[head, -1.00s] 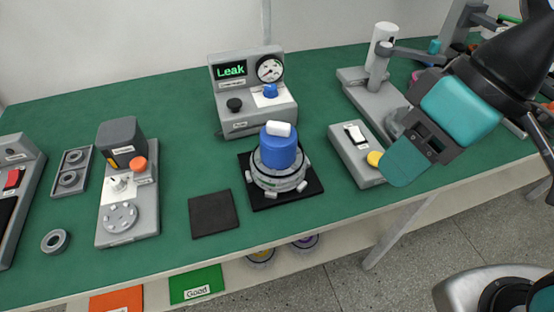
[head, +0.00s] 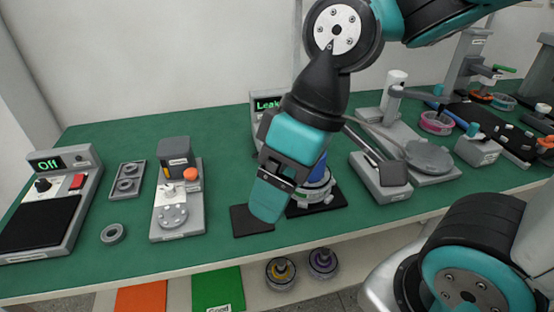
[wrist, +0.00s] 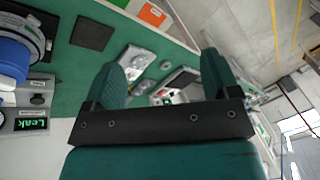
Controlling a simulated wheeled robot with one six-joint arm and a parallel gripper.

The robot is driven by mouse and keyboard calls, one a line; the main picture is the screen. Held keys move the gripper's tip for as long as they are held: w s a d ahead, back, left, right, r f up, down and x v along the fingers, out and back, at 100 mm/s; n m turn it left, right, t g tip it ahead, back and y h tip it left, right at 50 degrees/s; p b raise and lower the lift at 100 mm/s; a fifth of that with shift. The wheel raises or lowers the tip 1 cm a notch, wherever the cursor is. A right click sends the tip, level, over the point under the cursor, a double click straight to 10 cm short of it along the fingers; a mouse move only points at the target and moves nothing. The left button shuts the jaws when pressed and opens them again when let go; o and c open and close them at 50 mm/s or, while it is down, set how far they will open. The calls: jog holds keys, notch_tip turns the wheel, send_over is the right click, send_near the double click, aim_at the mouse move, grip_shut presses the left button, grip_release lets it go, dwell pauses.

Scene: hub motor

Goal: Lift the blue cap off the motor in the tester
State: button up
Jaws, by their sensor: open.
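The blue cap (head: 317,166) sits on the grey motor (head: 319,190), which stands on a black pad. My arm and gripper hide much of the cap in the head view. In the wrist view the cap (wrist: 12,62) is cut off at the left edge, beside the motor's ring (wrist: 38,30). The tester's screen (head: 267,104) reads "Leak", and it also shows in the wrist view (wrist: 32,124). My gripper (head: 266,205) is open and empty, with fingers spread in the wrist view (wrist: 163,72). It hangs tilted in front and left of the cap, apart from it.
A dark square pad (head: 252,221) lies left of the motor. A grey switch box (head: 381,178) stands to its right.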

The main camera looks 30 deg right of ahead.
jog(key=shift+o, duration=1.3)
jog(key=w+d+r+t+p, duration=0.1)
jog(key=w+d+r+p, duration=0.1)
jog(key=w, duration=0.6)
jog(key=d+p, duration=0.1)
jog(key=d, duration=0.1)
jog(key=shift+d, duration=0.3)
jog(key=w+d+f+n+t+h+p, duration=0.1)
jog(key=w+d+p, duration=0.25)
jog(key=d, duration=0.65)
jog(key=w+d+f+t+p, duration=0.1)
jog(key=w+d+p, duration=0.3)
jog(key=d, duration=0.6)
jog(key=shift+n, duration=0.3)
jog(key=x, duration=0.7)
jog(key=w+p+x, duration=0.1)
jog(key=x, duration=0.3)
jog(key=shift+d+f, duration=0.1)
jog(key=shift+f, duration=0.1)
jog(key=shift+p+x, duration=1.15)
jog(key=shift+x, duration=1.85)
jog(key=shift+w, duration=0.15)
jog(key=c, duration=0.9)
jog(key=shift+c, duration=0.3)
jog(key=shift+r, duration=0.2)
